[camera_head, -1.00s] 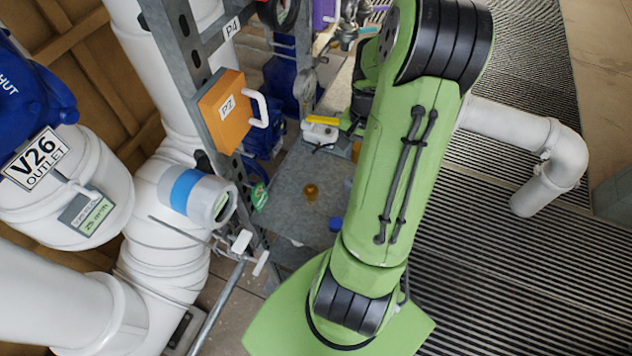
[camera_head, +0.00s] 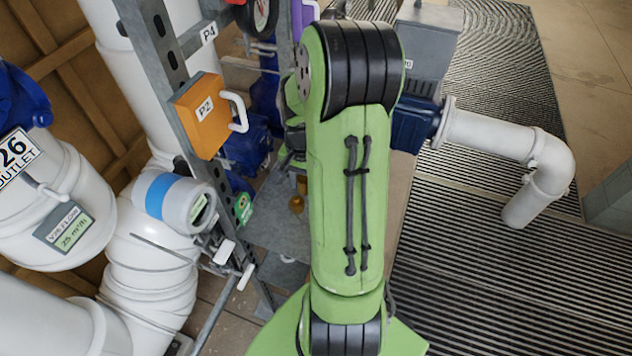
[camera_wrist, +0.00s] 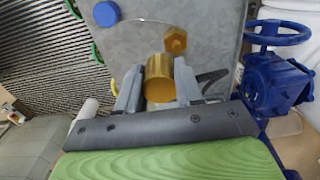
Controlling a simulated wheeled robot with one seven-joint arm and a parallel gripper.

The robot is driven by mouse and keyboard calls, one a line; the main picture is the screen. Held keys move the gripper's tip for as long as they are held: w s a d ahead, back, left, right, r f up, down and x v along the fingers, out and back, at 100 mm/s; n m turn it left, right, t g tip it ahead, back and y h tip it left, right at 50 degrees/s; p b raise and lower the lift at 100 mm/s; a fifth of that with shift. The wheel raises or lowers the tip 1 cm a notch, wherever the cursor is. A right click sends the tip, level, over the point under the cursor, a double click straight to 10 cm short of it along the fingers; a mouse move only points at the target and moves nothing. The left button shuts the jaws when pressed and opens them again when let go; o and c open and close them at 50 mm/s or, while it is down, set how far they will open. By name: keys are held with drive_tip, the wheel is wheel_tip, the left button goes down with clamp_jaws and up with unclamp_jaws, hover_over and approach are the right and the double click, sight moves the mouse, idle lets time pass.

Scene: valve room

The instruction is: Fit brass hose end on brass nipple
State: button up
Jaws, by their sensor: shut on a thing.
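In the wrist view my gripper (camera_wrist: 158,90) is shut on a brass cylindrical piece, the brass hose end (camera_wrist: 159,80), with one finger on each side. A smaller brass fitting with a hex-shaped end, apparently the brass nipple (camera_wrist: 176,41), stands on the grey plate (camera_wrist: 222,28) just beyond the held piece. The two look apart in the picture; their depth gap is hard to judge. In the head view a brass fitting (camera_head: 297,204) shows on the grey shelf, left of my arm. My gripper is hidden there.
A blue round cap (camera_wrist: 107,13) lies on the plate in the wrist view. A blue valve with handwheel (camera_wrist: 277,75) stands at right. In the head view, the steel frame with orange P2 box (camera_head: 203,115) is left of my arm; a white pipe (camera_head: 490,137) is right.

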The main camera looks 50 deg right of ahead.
sight(296, 198)
drive_tip(key=w+f+b, duration=0.1)
drive_tip(key=w+f, duration=0.1)
drive_tip(key=shift+w+a+f+b, duration=0.3)
drive_tip(key=shift+a+b, duration=0.05)
drive_tip(key=shift+f+b, duration=0.4)
drive_tip(key=shift+f, duration=0.05)
drive_tip(key=shift+s, duration=0.1)
idle(0.3)
drive_tip(key=shift+f+b, duration=0.3)
drive_tip(key=shift+f, duration=0.05)
drive_tip(key=shift+f, duration=0.1)
idle(0.6)
drive_tip(key=shift+f+b, duration=0.45)
drive_tip(key=shift+b, duration=0.05)
drive_tip(key=shift+f+b, duration=0.35)
drive_tip(key=shift+f, duration=0.1)
